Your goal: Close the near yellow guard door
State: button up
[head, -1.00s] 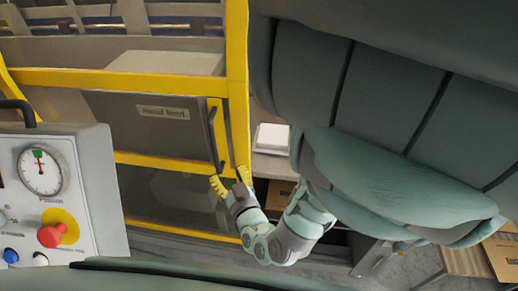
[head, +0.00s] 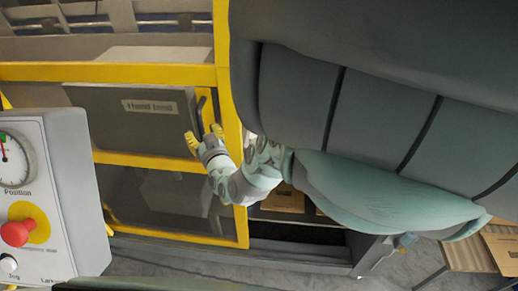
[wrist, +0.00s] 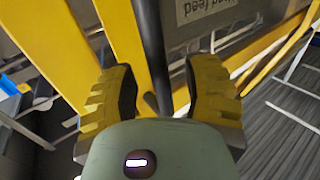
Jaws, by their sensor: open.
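The yellow-framed guard door (head: 120,74) with a grey "Hand feed" panel (head: 135,112) stands left of centre in the head view. Its dark bar handle (head: 201,112) is upright near the door's right edge. My gripper (head: 204,134) is open at the lower part of the handle. In the wrist view, the dark handle (wrist: 152,50) runs down between the two yellow fingers of my gripper (wrist: 160,75), with space on both sides. Yellow frame bars (wrist: 125,40) lie just beyond. My wrist hides the handle's lower end. I cannot tell how far the door stands ajar.
A grey control box (head: 75,170) with a red button (head: 15,233) and a round gauge stands at left. Cardboard boxes (head: 283,197) lie low behind my arm. A wooden-topped table (head: 465,258) is at lower right. Grey floor is open at the bottom.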

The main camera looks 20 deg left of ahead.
jog(key=shift+w+a, duration=0.4)
jog(key=shift+o, duration=0.2)
grip_shut()
dwell(0.3)
